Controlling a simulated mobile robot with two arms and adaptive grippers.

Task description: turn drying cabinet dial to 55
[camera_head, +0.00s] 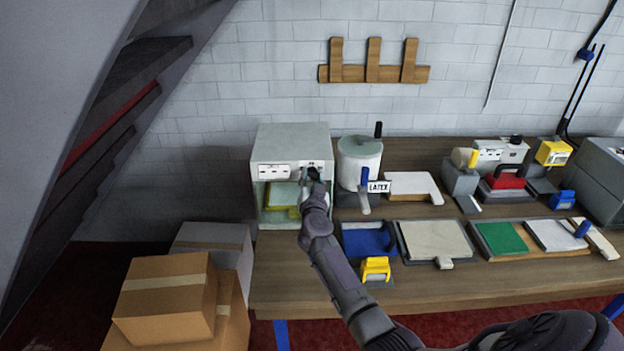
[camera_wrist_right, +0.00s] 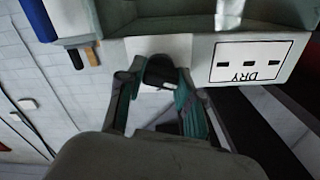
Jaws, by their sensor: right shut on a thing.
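The drying cabinet (camera_head: 289,143) is a pale grey box at the left end of the workbench, with an open lower compartment. Its DRY label (camera_head: 274,171) is on the front and shows upside down in the right wrist view (camera_wrist_right: 246,62). The dark dial (camera_wrist_right: 160,70) sits on a white panel beside the label. My right gripper (camera_head: 313,177) is at the cabinet's upper right front. In the right wrist view its fingers (camera_wrist_right: 160,85) are shut around the dial. The dial's setting cannot be read. My left gripper is not in view.
A white LATEX pot (camera_head: 359,160) stands close to the right of the cabinet. Trays, including a blue one (camera_head: 367,240), and a yellow holder (camera_head: 376,268) lie on the workbench (camera_head: 290,287). Cardboard boxes (camera_head: 167,297) are stacked at left.

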